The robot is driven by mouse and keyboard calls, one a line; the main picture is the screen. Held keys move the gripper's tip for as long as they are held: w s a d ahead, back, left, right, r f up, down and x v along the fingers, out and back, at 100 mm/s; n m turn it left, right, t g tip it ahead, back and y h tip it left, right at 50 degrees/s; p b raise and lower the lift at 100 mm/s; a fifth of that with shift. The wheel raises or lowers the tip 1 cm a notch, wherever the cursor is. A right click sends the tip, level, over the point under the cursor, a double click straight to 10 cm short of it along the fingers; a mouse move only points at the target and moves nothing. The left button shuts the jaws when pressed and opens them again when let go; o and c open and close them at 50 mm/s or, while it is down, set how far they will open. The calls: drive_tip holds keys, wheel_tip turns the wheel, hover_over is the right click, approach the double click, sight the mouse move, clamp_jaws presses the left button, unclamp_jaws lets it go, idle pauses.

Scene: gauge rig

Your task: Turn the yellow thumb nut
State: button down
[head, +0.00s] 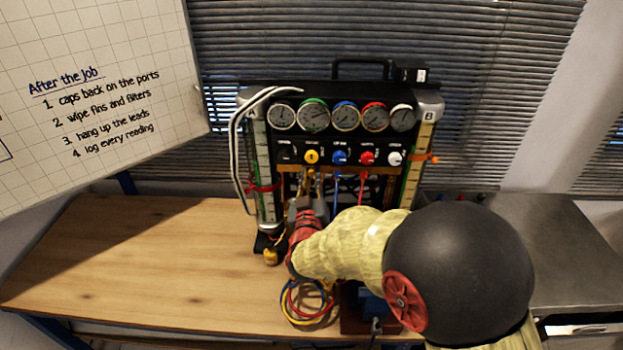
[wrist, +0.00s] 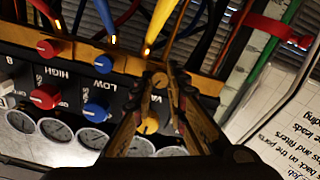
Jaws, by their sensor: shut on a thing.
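My gripper (head: 312,198) reaches up to the lower front of the black gauge rig, below the yellow knob (head: 311,157). In the wrist view, which is turned upside down, my gripper (wrist: 160,84) has its fingertips closed on a small round yellow-brown nut (wrist: 160,79). This nut sits at the brass strip, in line with the end of the yellow hose (wrist: 160,22); the fingers hide its sides. The larger yellow knob also shows between the fingers in the wrist view (wrist: 150,125), apart from the tips. How far the nut is turned cannot be told.
Blue (head: 340,157), red (head: 367,157) and white knobs (head: 395,157) sit in a row under several gauges (head: 313,117). A red hose (head: 362,188) hangs right of my gripper. Coiled hoses (head: 308,302) lie on the wooden bench (head: 130,260), whose left side is clear.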

drive_tip(key=shift+m+b, duration=0.3)
drive_tip(key=shift+b, duration=0.15)
drive_tip(key=m+b, duration=0.2)
drive_tip(key=shift+f+b, duration=0.15)
drive_tip(key=shift+b, duration=0.2)
drive_tip(key=m+b, duration=0.3)
drive_tip(key=b, duration=0.1)
drive_tip(key=shift+m, duration=0.4)
drive_tip(key=m+b, duration=0.3)
drive_tip(key=b, duration=0.1)
drive_tip(key=m+b, duration=0.2)
drive_tip(key=shift+m, duration=0.4)
drive_tip(key=shift+m+b, duration=0.3)
drive_tip(key=shift+b, duration=0.05)
drive_tip(key=c, duration=1.8)
unclamp_jaws()
drive_tip(key=shift+c, duration=0.2)
drive_tip(key=shift+o, duration=0.4)
